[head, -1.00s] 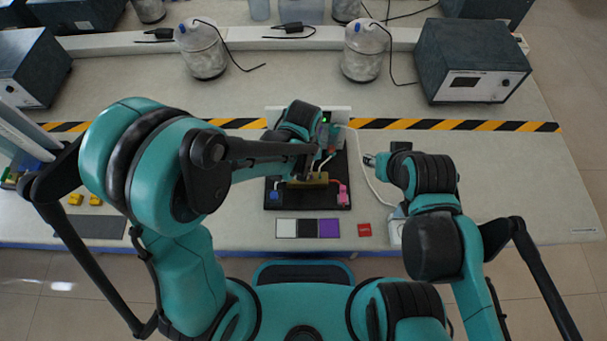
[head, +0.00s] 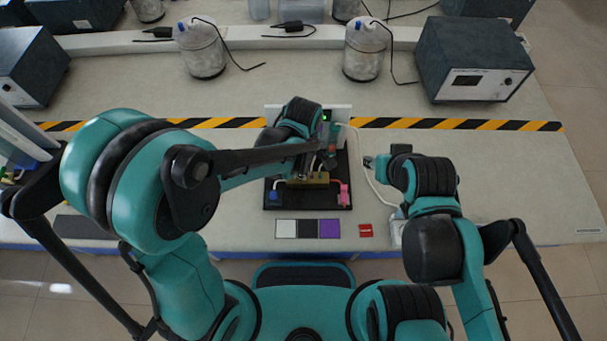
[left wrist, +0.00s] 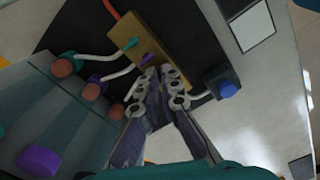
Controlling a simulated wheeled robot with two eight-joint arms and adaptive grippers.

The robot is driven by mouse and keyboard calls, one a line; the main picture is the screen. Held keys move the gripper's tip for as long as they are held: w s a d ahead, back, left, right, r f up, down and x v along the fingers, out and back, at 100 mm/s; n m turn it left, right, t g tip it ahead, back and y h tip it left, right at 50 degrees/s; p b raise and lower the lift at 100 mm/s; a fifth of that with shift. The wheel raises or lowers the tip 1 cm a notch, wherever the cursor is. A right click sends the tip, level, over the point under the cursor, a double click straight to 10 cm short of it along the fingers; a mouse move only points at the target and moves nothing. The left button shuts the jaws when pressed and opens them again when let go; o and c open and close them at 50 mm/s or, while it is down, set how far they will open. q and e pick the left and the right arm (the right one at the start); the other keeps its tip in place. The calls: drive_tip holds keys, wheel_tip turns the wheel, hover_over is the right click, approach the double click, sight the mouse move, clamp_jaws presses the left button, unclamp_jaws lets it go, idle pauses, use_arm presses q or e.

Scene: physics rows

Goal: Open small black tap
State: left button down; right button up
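A brass block (left wrist: 152,42) with small taps sits on a black board; it also shows in the head view (head: 318,179). In the left wrist view a teal tap (left wrist: 130,44) and a purple tap (left wrist: 147,60) stand on it. I cannot make out a small black tap; the fingertips cover the block's near end. My left gripper (left wrist: 162,72) has its fingertips at that end, close together with a narrow gap; whether something is between them is hidden. In the head view my left gripper is mostly hidden by its arm. My right gripper (head: 370,161) is right of the board, apart from it.
White tubes run from the block to several fittings, including a blue-knobbed one (left wrist: 228,90). A pink fitting (head: 344,195) stands at the black board's (head: 308,206) right edge. White, black and purple squares (head: 329,229) lie in front. A grey instrument (head: 473,60) stands back right.

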use_arm(q)
drive_tip(key=shift+n, duration=0.7)
drive_tip(key=n, duration=0.3)
drive_tip(key=shift+b, duration=0.3)
drive_tip(key=c, duration=2.1)
unclamp_jaws()
drive_tip(key=shift+n, duration=0.3)
drive_tip(key=shift+o, duration=0.2)
drive_tip(key=shift+r, duration=0.1)
wheel_tip(320, 180, up, 7)
drive_tip(key=p, duration=0.5)
drive_tip(key=shift+p, duration=0.35)
